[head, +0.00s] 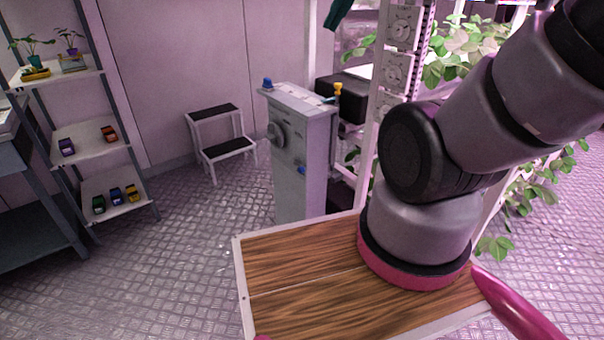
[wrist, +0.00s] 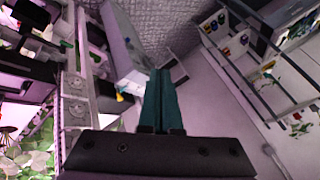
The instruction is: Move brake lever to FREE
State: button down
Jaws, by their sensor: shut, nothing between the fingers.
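A grey control cabinet (head: 300,150) stands behind my wooden deck in the head view. A yellow-tipped handle (head: 338,90) stands at its right top edge; it may be the brake lever, but no label is legible. A blue knob (head: 267,82) is at the top left, a round dial (head: 276,135) is on the front, and another blue knob (head: 301,170) is lower on the side. In the wrist view, the yellow tip (wrist: 121,97) shows left of my gripper (wrist: 163,74). Its teal fingers are shut and empty, apart from the handle. Only part of it (head: 337,14) shows in the head view.
A white rack post with dials (head: 396,70) and leafy plants (head: 470,45) stand right of the cabinet. A step stool (head: 221,141) is behind it to the left. A shelf (head: 95,145) with small coloured items is far left. The floor between is clear.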

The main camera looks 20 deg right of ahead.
jog(key=w+a+f+m+g+y, duration=0.25)
jog(key=w+a+f+m, duration=0.2)
jog(key=w, duration=0.35)
jog(key=w+a+f+m+g+y, duration=0.1)
jog(key=w+a+f+m+y, duration=0.25)
jog(key=w+f, duration=0.35)
jog(key=w+d+f+m+t+y, duration=0.25)
jog(key=w+f+m, duration=0.55)
jog(key=w+f, duration=0.4)
jog(key=w+d+f+m+t+h, duration=0.1)
jog(key=w+d+f+m+t, duration=0.15)
jog(key=f, duration=0.65)
jog(key=w+d+f+m+t+h, duration=0.1)
jog(key=w+d+f+m+h, duration=0.2)
jog(key=f, duration=0.6)
jog(key=s+d+f+m+h, duration=0.1)
jog(key=s+d+f+m, duration=0.1)
jog(key=f, duration=0.7)
jog(key=s+d+f+m+h, duration=0.2)
jog(key=s+d+f+m, duration=0.1)
jog(key=d+f, duration=0.4)
notch_tip(320, 180, down, 2)
jog(key=shift+m+t, duration=0.45)
jog(key=shift+m, duration=0.3)
jog(key=shift+w+h, duration=0.1)
jog(key=shift+h, duration=0.15)
